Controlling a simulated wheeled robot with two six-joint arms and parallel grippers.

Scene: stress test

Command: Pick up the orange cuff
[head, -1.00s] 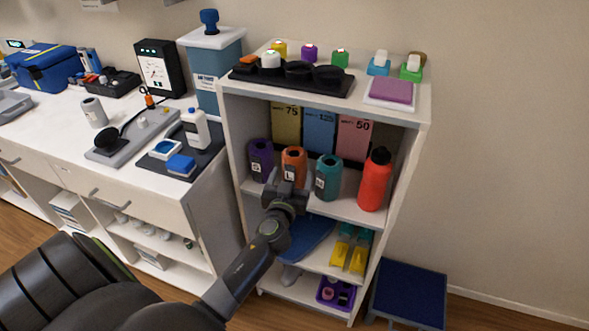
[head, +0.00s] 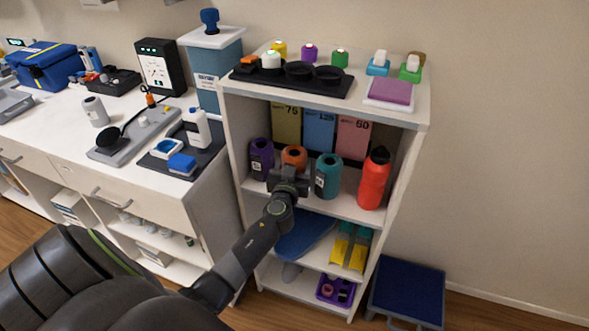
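The orange cuff (head: 294,155) is an upright, hollow roll on the upper inner shelf of the white shelf unit. It stands between a purple cuff (head: 261,158) and a teal cuff (head: 328,174). My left gripper (head: 288,177) is right in front of the orange cuff and hides its lower part. Only the cuff's top and upper side show. I cannot tell whether the fingers touch it or how far apart they are. My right gripper is not in view.
A red bottle (head: 374,180) stands right of the teal cuff. Coloured boxes (head: 320,130) stand behind the cuffs. The shelf unit's top (head: 412,112) is just above, holding a black tray (head: 292,80). A blue stool (head: 408,290) is at the lower right.

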